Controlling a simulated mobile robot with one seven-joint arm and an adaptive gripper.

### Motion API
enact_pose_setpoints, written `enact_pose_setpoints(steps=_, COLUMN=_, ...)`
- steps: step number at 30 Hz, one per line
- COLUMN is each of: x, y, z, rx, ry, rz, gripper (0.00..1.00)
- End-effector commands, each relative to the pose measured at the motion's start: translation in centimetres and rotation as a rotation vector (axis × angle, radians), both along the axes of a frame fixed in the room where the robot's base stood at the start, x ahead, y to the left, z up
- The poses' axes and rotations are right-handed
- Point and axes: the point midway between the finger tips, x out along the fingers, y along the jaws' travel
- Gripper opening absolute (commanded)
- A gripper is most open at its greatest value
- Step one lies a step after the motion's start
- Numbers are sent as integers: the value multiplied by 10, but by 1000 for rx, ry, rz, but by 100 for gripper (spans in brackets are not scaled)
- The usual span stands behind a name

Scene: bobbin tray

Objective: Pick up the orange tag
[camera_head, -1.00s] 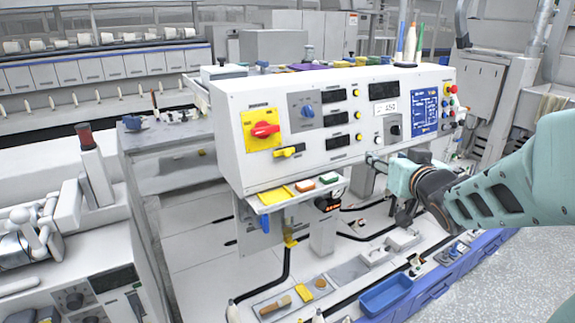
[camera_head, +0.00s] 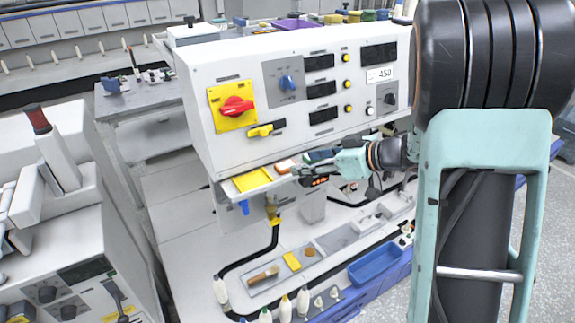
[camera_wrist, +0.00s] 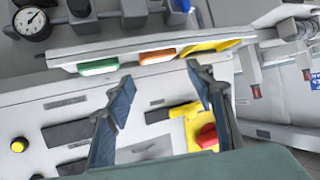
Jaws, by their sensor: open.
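The orange tag (camera_head: 285,166) lies on a narrow white ledge (camera_head: 228,189) below the front of the control panel, just right of the yellow tag (camera_head: 252,180). In the wrist view the orange tag (camera_wrist: 157,56) shows between a green tag (camera_wrist: 98,66) and the yellow tag (camera_wrist: 210,45). My gripper (camera_head: 303,172) is close to the ledge, just right of the orange tag in the head view. In the wrist view my gripper (camera_wrist: 160,77) is open and empty, with the orange tag beyond the gap between its fingertips. The green tag is hidden in the head view.
The white control panel (camera_head: 220,150) rises above the ledge, with a red knob (camera_head: 236,107) and a yellow switch (camera_head: 260,131). Below are a blue bin (camera_head: 375,264), a brush (camera_head: 263,274) and several bottles. A gauge (camera_wrist: 33,24) shows in the wrist view.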

Motion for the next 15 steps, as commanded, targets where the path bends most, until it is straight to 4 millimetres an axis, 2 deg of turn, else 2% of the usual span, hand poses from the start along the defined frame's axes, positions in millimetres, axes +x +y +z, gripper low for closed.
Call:
enact_pose_setpoints(steps=8, x=11, y=17, z=-13, rx=-2, ry=1, rz=0, gripper=50)
enact_pose_setpoints(steps=15, x=27, y=41, z=-30, rx=-1, ry=1, rz=0, gripper=50)
